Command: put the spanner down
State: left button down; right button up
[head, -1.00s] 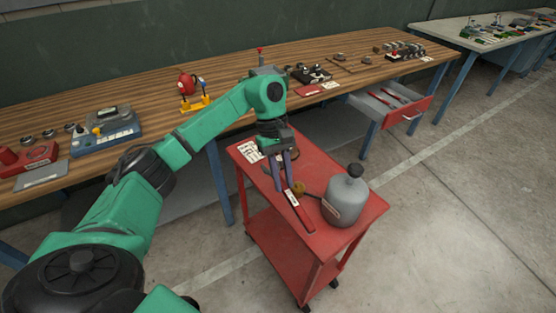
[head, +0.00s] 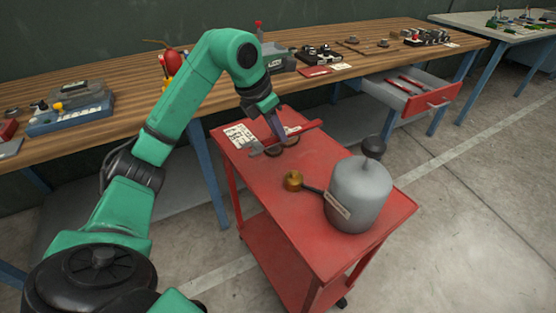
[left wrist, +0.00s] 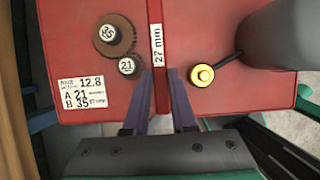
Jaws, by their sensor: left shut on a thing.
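The spanner (head: 303,130) has a red handle and a grey open-jaw head. It lies across the jaws of my left gripper (head: 277,136), which is shut on it over the back part of the red trolley top (head: 262,187). In the left wrist view the red handle (left wrist: 156,12) runs between the fingertips (left wrist: 160,74), with a white "27 mm" label facing the camera. I cannot tell whether the spanner touches the trolley top. My right gripper is not in view.
On the trolley are a grey canister (head: 362,192), a brass knob (head: 293,181) on a dark rod, a white card (head: 240,135) and two brown round pieces (left wrist: 114,36) marked with numbers. The trolley's front left is clear. A wooden workbench (head: 180,85) with an open red drawer (head: 432,97) stands behind.

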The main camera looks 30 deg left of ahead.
aim_at(282, 165)
pick_arm(q)
notch_tip(282, 165, down, 9)
jog(key=shift+w+b, duration=0.1)
jog(key=shift+b, duration=0.2)
jog(key=c, duration=0.7)
grip_release()
jog(key=shift+c, duration=0.2)
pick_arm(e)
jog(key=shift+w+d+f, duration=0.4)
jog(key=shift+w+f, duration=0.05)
pick_arm(q)
jog(key=v, duration=1.2)
jog(key=shift+p, duration=0.3)
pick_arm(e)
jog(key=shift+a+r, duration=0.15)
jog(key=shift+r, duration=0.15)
